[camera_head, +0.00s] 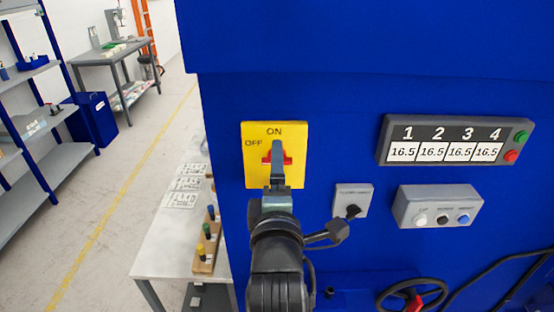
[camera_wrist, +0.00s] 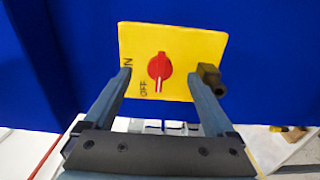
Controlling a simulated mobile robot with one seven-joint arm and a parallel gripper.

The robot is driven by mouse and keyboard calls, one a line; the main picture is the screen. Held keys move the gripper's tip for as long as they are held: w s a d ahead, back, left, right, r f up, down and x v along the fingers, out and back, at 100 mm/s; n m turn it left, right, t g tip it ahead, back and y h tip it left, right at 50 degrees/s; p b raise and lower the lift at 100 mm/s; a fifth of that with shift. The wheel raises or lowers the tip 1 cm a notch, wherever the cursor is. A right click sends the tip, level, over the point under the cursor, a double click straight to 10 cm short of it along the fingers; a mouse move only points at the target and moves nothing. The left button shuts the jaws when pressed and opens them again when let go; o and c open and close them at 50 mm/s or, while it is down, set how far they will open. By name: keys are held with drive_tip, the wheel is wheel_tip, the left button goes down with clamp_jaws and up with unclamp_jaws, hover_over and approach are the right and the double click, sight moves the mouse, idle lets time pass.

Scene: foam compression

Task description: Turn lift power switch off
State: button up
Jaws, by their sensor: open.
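The lift power switch is a yellow plate (camera_head: 250,172) on the blue machine face, with a red knob (camera_head: 267,158) partly hidden behind my gripper (camera_head: 277,148). In the wrist view, the plate (camera_wrist: 200,48) shows the whole red knob (camera_wrist: 159,66), and its white mark points down, toward the side with the OFF label. The ON label is at the plate's left edge there. My gripper (camera_wrist: 159,78) is open and empty, with one finger on each side of the knob and visible gaps between. I cannot tell whether the fingertips touch the plate.
A brass-coloured fitting (camera_wrist: 209,78) sits by the right finger. Right of the switch are a small grey switch box (camera_head: 350,199), a numbered display (camera_head: 455,133), a button box (camera_head: 440,206) and a handwheel (camera_head: 412,288). A white table (camera_head: 165,245) stands at lower left.

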drive_tip(key=shift+s, duration=0.1)
drive_tip(key=s, duration=0.7)
idle(0.5)
drive_tip(key=shift+w, duration=0.1)
